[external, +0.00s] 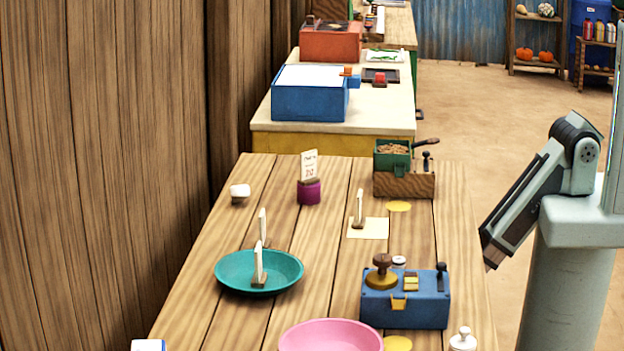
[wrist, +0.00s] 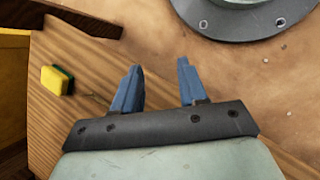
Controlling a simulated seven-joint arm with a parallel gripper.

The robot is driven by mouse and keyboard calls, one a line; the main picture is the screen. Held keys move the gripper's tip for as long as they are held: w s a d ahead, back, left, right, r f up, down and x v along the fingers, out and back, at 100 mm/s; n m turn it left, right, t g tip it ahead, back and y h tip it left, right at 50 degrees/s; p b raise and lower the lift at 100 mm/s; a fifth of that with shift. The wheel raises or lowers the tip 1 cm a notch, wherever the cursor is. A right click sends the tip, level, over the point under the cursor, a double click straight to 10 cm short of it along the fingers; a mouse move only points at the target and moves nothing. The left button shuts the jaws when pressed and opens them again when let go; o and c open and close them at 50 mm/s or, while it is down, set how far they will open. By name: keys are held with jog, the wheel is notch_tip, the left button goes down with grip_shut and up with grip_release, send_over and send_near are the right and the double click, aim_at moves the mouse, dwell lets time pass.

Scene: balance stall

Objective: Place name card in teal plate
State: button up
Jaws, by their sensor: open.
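The teal plate (external: 226,275) sits on the plank table, left of centre in the external view. A white name card (external: 258,262) in a small wooden foot stands upright in it. A second card (external: 263,225) stands at the plate's far rim; I cannot tell whether it is inside. A third card (external: 359,205) stands on a pale yellow sheet (external: 369,231) farther back and to the right. My gripper (wrist: 158,80) shows in the wrist view with its two blue fingers apart and nothing between them. In the external view its fingers cannot be made out; my arm is right of the table.
A pink bowl (external: 330,338) and a blue box with weights (external: 405,310) stand near the front. A purple holder with a sign (external: 309,192) and a green-topped grinder (external: 394,160) stand behind. A yellow-green sponge (wrist: 56,80) lies on wood in the wrist view.

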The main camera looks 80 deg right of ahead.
jog(key=s+r+m+g+y, duration=0.4)
jog(key=s+m, duration=0.3)
jog(key=s, duration=0.2)
jog(key=shift+d+r+y, duration=0.3)
jog(key=shift+r+y, duration=0.2)
jog(key=shift+r, duration=0.2)
